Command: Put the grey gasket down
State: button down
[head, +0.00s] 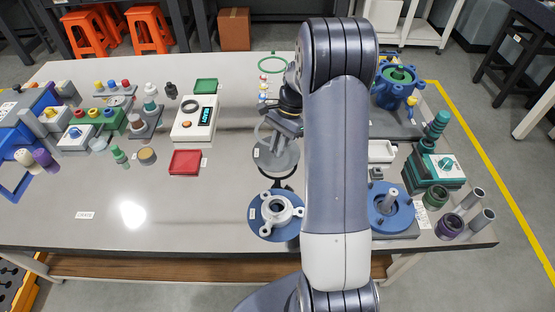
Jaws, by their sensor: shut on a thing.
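My gripper (276,129) is above the middle of the table, pointing down, partly hidden by my own arm. It is shut on the grey gasket (259,134), a thin light ring of which an arc shows at the left of the fingers. The gasket looks tilted. Just below it is a round grey plate (284,164) with a small white label. I cannot tell whether the gasket touches this plate. A dark ring shows partly below the plate.
A blue round base with a grey flanged part (268,214) stands in front. A red tray (185,162), green tray (206,85) and white meter (194,120) are left. A blue flange fixture (390,210) and blue valve body (396,87) are right.

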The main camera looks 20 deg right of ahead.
aim_at(275, 174)
notch_tip(275, 174, down, 8)
jog(key=shift+f, duration=0.1)
jog(key=c, duration=1.4)
grip_release()
jog(key=shift+o, duration=0.2)
jog(key=v, duration=1.2)
jog(key=shift+a, duration=0.1)
